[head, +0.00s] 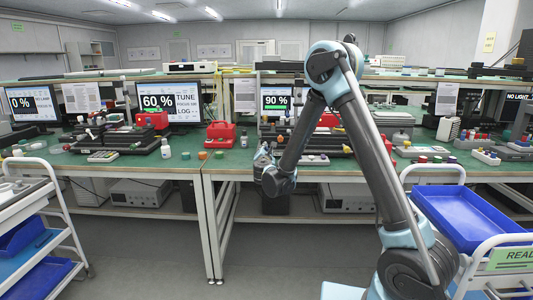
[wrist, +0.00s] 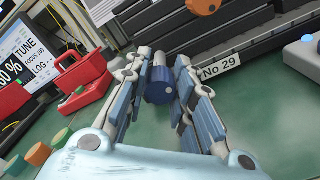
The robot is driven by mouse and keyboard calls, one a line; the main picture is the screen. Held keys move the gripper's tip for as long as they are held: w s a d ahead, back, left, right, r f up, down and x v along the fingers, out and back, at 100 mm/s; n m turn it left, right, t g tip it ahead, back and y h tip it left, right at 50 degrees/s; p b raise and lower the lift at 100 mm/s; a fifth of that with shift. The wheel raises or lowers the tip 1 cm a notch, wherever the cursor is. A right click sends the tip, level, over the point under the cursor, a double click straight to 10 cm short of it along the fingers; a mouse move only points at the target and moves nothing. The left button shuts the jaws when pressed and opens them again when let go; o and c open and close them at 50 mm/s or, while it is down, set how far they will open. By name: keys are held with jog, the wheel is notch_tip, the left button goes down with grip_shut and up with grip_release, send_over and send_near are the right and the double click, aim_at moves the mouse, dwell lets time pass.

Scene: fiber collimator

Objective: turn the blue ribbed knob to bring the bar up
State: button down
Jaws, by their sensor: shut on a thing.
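The blue ribbed knob (wrist: 159,86) is in the middle of the wrist view, on a silvery shaft, with a pale spot on its face. My gripper (wrist: 160,82) has its fingers on both sides of the knob and is shut on it. In the head view my gripper (head: 266,160) is at the front of the bench and the knob cannot be made out. A monitor (head: 170,108) reads 60 % with a green bar and TUNE FOCUS LOG. Another monitor (head: 276,101), behind my gripper, reads 90 % with a green bar.
A plate marked No 29 (wrist: 221,68) is right of the fingers. An orange knob (wrist: 206,6) is above it. A red case (wrist: 82,82) and loose coloured caps (wrist: 38,154) are at left. A blue tray (head: 470,210) on a cart stands at right in the head view.

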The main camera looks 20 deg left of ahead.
jog(key=shift+d+m, duration=0.2)
jog(key=shift+m, duration=0.3)
jog(key=m, duration=0.3)
jog(key=shift+m, duration=0.3)
jog(key=shift+f+m, duration=0.1)
jog(key=shift+m, duration=2.1)
jog(key=c, duration=1.3)
grip_release()
jog(key=shift+a, duration=0.15)
jog(key=v, duration=1.2)
jog(key=shift+f, duration=0.1)
